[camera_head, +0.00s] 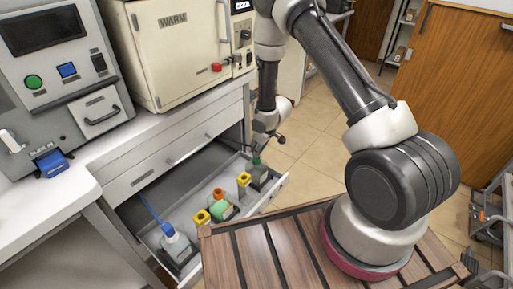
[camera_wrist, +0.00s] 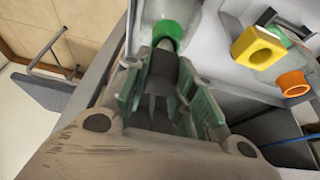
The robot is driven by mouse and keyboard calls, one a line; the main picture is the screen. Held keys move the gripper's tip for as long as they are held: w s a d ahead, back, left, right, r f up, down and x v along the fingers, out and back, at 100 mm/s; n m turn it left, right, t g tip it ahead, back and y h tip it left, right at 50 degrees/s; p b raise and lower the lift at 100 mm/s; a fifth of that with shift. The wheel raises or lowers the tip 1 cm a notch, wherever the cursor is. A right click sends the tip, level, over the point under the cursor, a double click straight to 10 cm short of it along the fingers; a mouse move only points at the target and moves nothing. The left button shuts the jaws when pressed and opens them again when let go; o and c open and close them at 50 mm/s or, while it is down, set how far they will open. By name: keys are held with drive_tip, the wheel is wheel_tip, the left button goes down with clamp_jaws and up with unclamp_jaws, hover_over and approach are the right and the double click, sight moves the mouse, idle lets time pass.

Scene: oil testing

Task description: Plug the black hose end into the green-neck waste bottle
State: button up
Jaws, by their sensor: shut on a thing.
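The green-neck waste bottle (camera_head: 257,160) stands at the right end of the open drawer. Its green neck also shows at the top of the wrist view (camera_wrist: 168,31). My gripper (camera_head: 267,130) is just above this bottle, pointing down. In the wrist view its fingers are shut on the dark hose end (camera_wrist: 162,70). The tip of the hose end meets or overlaps the near side of the green neck in that view. I cannot tell whether it is inside the neck or only in front of it. In the head view the hose end is too small to make out.
The open drawer (camera_head: 183,200) also holds a blue-capped bottle (camera_head: 168,231) with a blue hose, yellow pieces (camera_head: 243,179), and an orange-necked bottle (camera_head: 218,194). A slatted wooden surface (camera_head: 253,262) lies close in front. The WARM cabinet (camera_head: 185,50) stands behind the drawer.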

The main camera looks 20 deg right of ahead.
drive_tip(key=shift+f, duration=0.25)
drive_tip(key=shift+f, duration=0.35)
drive_tip(key=shift+f, duration=0.3)
drive_tip(key=o, duration=1.1)
drive_tip(key=shift+c, duration=0.2)
drive_tip(key=shift+r, duration=0.1)
